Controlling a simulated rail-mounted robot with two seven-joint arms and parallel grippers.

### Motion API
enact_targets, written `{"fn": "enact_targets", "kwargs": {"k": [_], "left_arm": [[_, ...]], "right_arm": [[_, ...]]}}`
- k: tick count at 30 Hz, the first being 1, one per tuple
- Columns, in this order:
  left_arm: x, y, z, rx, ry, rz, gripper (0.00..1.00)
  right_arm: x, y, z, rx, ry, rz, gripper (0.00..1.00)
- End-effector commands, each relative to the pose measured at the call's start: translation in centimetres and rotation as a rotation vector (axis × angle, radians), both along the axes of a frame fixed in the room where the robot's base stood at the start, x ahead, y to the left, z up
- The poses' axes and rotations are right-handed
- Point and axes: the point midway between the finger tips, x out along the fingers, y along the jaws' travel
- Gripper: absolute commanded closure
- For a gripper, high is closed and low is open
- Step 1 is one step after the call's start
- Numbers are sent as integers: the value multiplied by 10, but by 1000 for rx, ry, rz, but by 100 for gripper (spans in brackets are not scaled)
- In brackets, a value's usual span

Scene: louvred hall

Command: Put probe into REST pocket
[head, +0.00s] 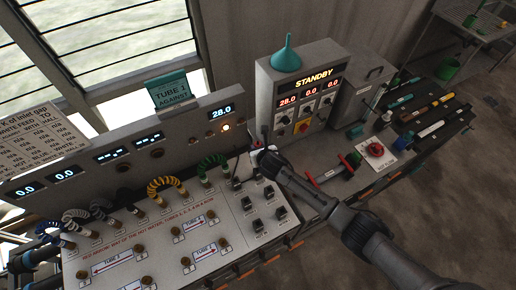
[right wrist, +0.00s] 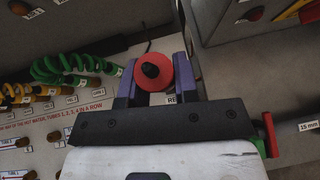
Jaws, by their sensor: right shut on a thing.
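My right gripper (head: 256,157) is at the back right of the sloped panel, beside the green coiled hose. In the right wrist view its two purple fingers (right wrist: 154,82) are shut on the probe (right wrist: 156,70), which shows end-on as a red disc with a black knob in the middle. A white label (right wrist: 172,98) reading "RE" shows just below the probe, partly covered by the gripper. The REST pocket itself is hidden under the probe and gripper, so I cannot tell whether the probe is in it or above it. My left gripper is not in view.
Green (head: 213,162) and yellow (head: 166,186) coiled hoses arch over the panel to the left. The grey STANDBY box (head: 305,90) with a teal funnel (head: 287,56) stands behind to the right. Tools, including a red-handled clamp (head: 350,163), lie on the bench at right.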

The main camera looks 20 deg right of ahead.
Motion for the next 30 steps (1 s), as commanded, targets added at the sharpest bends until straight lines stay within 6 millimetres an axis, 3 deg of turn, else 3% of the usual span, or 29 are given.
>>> {"fn": "enact_targets", "kwargs": {"k": [1,7,9,30], "left_arm": [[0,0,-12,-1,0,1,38],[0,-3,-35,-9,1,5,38],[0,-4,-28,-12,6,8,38],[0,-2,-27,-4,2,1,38]], "right_arm": [[0,1,-12,1,0,0,100],[0,1,-33,3,0,0,100],[0,1,-24,1,-1,0,100],[0,0,-31,1,0,1,100]]}}
